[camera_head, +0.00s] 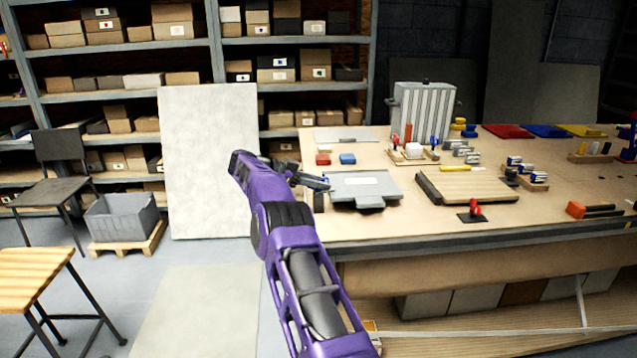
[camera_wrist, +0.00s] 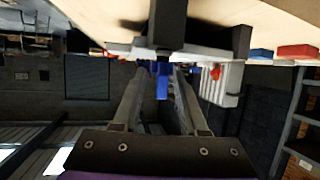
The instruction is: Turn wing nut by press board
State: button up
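A flat grey board (camera_head: 362,188) with a pale label lies near the bench's left front; it appears to be the press board. My gripper (camera_head: 322,184) is at its left edge, reaching in from the left. In the wrist view, which is upside down, a blue upright piece (camera_wrist: 162,82), likely the wing nut, stands between my fingertips (camera_wrist: 161,72). My fingers are apart, with narrow gaps seeming to show beside it; contact is unclear. The blue piece is mostly hidden by the gripper in the head view.
Red (camera_head: 323,159) and blue (camera_head: 347,159) blocks lie behind the board. A ribbed grey case (camera_head: 422,108) stands farther back.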

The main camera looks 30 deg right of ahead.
jog(key=shift+a, duration=0.1)
jog(key=v, duration=0.7)
jog(key=shift+r, duration=0.15)
jog(key=shift+a, duration=0.1)
